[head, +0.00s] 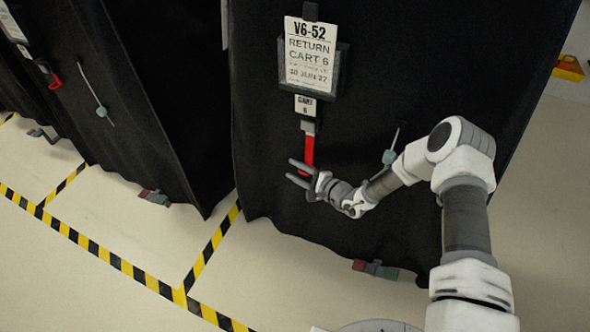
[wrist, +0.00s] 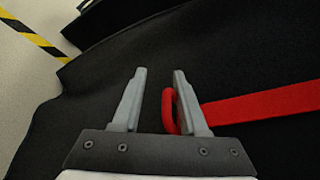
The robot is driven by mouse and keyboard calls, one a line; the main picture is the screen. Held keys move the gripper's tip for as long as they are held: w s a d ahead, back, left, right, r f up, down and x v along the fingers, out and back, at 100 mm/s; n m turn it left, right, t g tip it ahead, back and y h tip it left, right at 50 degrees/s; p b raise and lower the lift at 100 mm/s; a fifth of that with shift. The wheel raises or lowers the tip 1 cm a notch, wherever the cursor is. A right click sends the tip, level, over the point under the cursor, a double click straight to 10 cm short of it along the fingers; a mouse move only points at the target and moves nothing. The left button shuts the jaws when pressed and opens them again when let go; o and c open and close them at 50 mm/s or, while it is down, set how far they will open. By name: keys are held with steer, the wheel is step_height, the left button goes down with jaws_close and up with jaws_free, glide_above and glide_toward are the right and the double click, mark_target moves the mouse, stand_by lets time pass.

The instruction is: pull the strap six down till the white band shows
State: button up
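The red strap (head: 308,150) hangs from a grey buckle (head: 308,127) under a small "CART 6" tag (head: 306,105) on the black covered cart (head: 270,125). No white band is visible on it. My gripper (head: 290,169) is at the strap's lower end, fingers spread. In the wrist view my gripper (wrist: 160,72) is open, and the strap (wrist: 260,104) runs in from the right. Its looped end (wrist: 169,110) lies at the right finger, partly within the gap. I cannot tell whether that finger passes through the loop. The left finger is apart from it.
A sign (head: 309,55) reads "RETURN CART 6". A teal toggle on a cord (head: 389,157) hangs right of the strap, near my arm. Another covered cart (head: 150,90) with a red strap (head: 55,82) stands left. Yellow-black tape (head: 120,267) marks the open floor.

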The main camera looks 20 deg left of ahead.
steer(key=shift+r, duration=0.1)
steer(key=p+v, duration=0.4)
steer(key=v, duration=1.3)
steer(key=shift+s+d, duration=0.15)
steer(key=shift+s, duration=0.05)
